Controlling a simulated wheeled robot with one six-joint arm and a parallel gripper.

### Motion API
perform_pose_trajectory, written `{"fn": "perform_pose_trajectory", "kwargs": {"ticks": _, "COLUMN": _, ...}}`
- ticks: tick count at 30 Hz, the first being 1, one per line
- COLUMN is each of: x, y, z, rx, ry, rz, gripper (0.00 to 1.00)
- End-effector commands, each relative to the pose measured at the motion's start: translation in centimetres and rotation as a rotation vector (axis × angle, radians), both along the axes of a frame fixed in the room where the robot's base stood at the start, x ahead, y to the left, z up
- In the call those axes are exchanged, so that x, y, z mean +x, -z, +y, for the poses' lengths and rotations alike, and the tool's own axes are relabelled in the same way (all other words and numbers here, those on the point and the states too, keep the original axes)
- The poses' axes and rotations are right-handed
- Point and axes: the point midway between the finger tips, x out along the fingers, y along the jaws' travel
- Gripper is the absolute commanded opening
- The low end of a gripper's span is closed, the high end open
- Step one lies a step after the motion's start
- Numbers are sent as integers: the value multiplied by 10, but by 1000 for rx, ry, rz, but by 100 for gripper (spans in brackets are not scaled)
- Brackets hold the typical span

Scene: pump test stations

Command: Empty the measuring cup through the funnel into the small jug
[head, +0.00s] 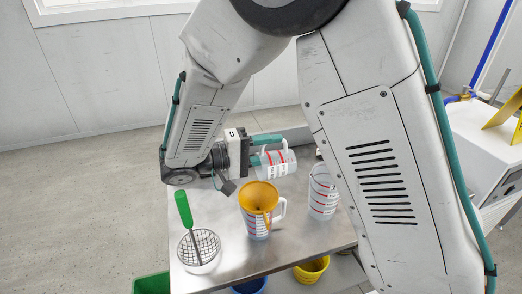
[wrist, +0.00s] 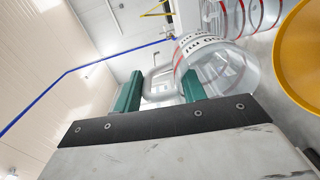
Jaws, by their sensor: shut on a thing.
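The measuring cup (head: 279,163) is clear with red marks, held above the table behind the funnel. It looks strongly tilted, its marks running nearly upright in the head view. My gripper (head: 262,149) is shut on its handle; in the wrist view the green fingers (wrist: 161,88) stand either side of the handle and the cup (wrist: 215,65) lies beyond. Its contents cannot be made out. The yellow funnel (head: 258,194) sits in the top of the small jug (head: 257,225), which stands upright on the table. The funnel also shows at the right of the wrist view (wrist: 298,60).
Another clear marked jug (head: 322,192) stands right of the funnel, partly behind my arm. A wire strainer (head: 199,247) with a green handle lies at the front left of the metal table (head: 225,272). Yellow (head: 312,270), blue (head: 249,287) and green (head: 150,284) containers are lower down.

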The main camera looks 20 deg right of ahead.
Motion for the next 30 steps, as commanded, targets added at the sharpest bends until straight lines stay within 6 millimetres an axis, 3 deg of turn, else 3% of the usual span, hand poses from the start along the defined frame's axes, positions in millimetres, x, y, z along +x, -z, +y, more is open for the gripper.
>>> {"fn": "perform_pose_trajectory", "kwargs": {"ticks": 11, "x": 0, "y": 2, "z": -36, "rx": 451, "ry": 3, "rz": -10, "gripper": 5}}
{"fn": "perform_pose_trajectory", "kwargs": {"ticks": 18, "x": 0, "y": 4, "z": -58, "rx": 847, "ry": 6, "rz": -15, "gripper": 5}}
{"fn": "perform_pose_trajectory", "kwargs": {"ticks": 24, "x": 0, "y": 20, "z": -65, "rx": 1177, "ry": 8, "rz": -13, "gripper": 5}}
{"fn": "perform_pose_trajectory", "kwargs": {"ticks": 30, "x": 0, "y": 37, "z": -62, "rx": 1400, "ry": 7, "rz": -8, "gripper": 5}}
